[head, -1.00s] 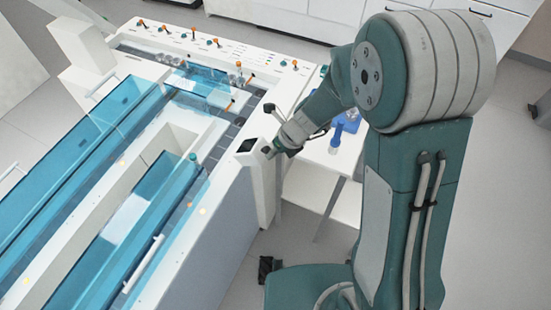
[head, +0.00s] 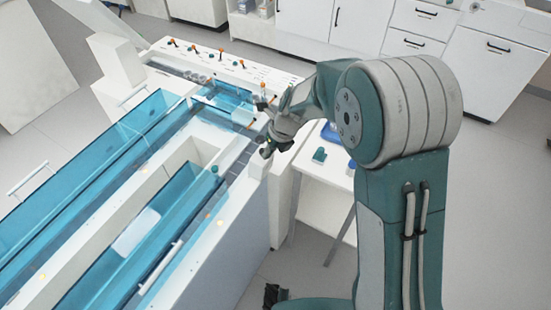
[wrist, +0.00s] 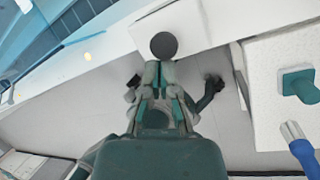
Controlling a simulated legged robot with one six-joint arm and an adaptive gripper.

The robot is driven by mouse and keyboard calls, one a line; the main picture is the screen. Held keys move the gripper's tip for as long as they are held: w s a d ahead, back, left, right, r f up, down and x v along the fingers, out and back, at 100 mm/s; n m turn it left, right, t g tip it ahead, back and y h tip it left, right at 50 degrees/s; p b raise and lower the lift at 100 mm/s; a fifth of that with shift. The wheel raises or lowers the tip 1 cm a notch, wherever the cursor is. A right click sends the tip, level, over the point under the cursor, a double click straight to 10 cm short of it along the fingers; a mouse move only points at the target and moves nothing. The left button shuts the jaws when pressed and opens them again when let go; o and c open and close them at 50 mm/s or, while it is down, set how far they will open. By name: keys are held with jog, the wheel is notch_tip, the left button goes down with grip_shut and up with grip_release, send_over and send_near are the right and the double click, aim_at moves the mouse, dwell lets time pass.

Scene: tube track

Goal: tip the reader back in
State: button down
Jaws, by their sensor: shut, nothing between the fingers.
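The reader seems to be the white post-like housing (head: 283,190) at the near right corner of the white machine. My gripper (head: 268,149) is over its top edge and partly hides it, so I cannot tell its exact tilt. In the wrist view a white housing with a dark round disc (wrist: 163,45) is just beyond my gripper (wrist: 157,72). The fingers are shut and empty, close below the disc. I cannot tell whether they touch it.
The white machine with blue-tinted covers (head: 110,245) and a row of orange-tipped levers (head: 217,55) fills the left. A white side table (head: 330,172) with a green-topped item (head: 319,155) stands right of the housing. Open floor lies farther right.

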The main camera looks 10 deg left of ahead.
jog(key=shift+w+a, duration=0.35)
jog(key=shift+a, duration=0.5)
jog(key=shift+w+a+r, duration=0.1)
jog(key=shift+w, duration=0.05)
jog(key=shift+a, duration=0.1)
jog(key=shift+a, duration=0.15)
